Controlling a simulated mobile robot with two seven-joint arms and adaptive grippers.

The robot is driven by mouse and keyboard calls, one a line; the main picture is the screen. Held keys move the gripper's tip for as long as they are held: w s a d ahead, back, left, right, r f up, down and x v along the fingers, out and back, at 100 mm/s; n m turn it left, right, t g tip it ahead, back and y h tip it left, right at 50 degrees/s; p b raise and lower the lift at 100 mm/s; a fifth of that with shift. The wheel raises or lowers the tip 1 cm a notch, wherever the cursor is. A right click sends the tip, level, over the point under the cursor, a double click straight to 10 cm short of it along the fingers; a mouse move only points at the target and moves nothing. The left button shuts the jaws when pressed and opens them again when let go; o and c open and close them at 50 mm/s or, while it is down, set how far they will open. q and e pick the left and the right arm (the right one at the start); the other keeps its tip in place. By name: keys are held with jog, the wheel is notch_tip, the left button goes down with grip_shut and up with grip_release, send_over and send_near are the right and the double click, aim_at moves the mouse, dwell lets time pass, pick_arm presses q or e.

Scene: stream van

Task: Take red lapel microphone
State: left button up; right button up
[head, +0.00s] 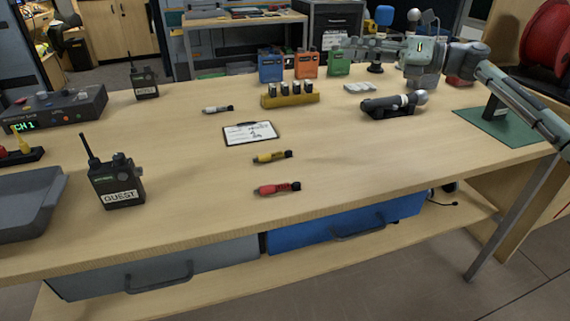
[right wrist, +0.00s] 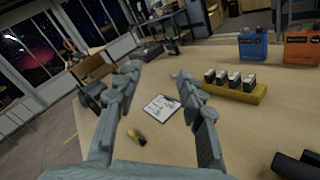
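The red lapel microphone (head: 278,188) lies on the wooden workbench (head: 200,205) near its front edge, its black tip pointing right. A yellow microphone (head: 272,157) lies behind it, and a white one (head: 217,109) farther back left. My right gripper (head: 347,47) is raised over the back right of the bench, far from the red microphone. In the right wrist view its two fingers (right wrist: 158,76) are spread with nothing between them. The yellow microphone shows there too (right wrist: 137,138); I cannot make out the red one. My left gripper is not in view.
A GUEST radio (head: 116,183) and a grey tray (head: 28,205) stand at left. A black handheld device (head: 392,105) lies at right. Bench around the red microphone is clear.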

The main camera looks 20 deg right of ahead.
jog(key=s+a+f+n+g, duration=0.1)
jog(key=s+a+n+g, duration=0.25)
jog(key=a, duration=0.45)
jog(key=s+a+f+n+g, duration=0.1)
jog(key=s+a+n+g, duration=0.1)
jog(key=a+n+g, duration=0.35)
jog(key=n+g+h, duration=0.2)
jog(key=n+h, duration=0.3)
jog(key=h, duration=0.7)
send_over(277, 185)
jog(key=d, duration=0.2)
notch_tip(277, 185, down, 5)
jog(key=f, duration=0.3)
jog(key=a+f, duration=0.1)
jog(key=f, duration=0.7)
jog(key=shift+a, duration=0.3)
jog(key=shift+c, duration=0.4)
grip_shut()
